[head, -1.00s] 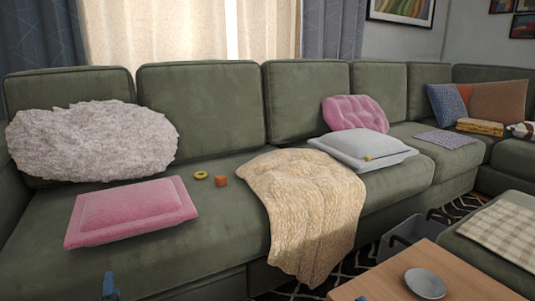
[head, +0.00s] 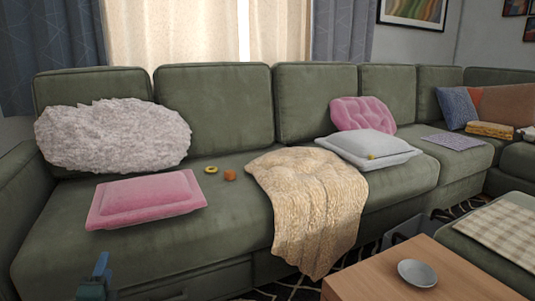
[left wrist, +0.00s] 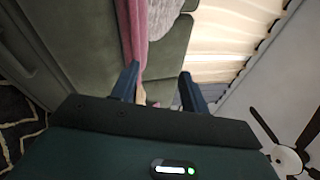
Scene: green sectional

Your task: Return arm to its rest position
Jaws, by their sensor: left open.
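My left gripper (head: 98,275) shows at the bottom left of the head view, as a small dark blue part in front of the sofa. In the left wrist view my left gripper (left wrist: 158,78) has its two blue fingers wide apart, with nothing held between them. Past the fingers that view shows green sofa surface, a strip of pink cloth and pale curtain, all tilted. My right gripper is in neither view now.
The green sofa (head: 215,107) fills the middle, bearing a pink cushion (head: 150,194), an orange object (head: 230,175), a yellow ring (head: 211,170) and a beige blanket (head: 310,200). A wooden table (head: 360,272) with a grey dish (head: 417,272) stands at lower right.

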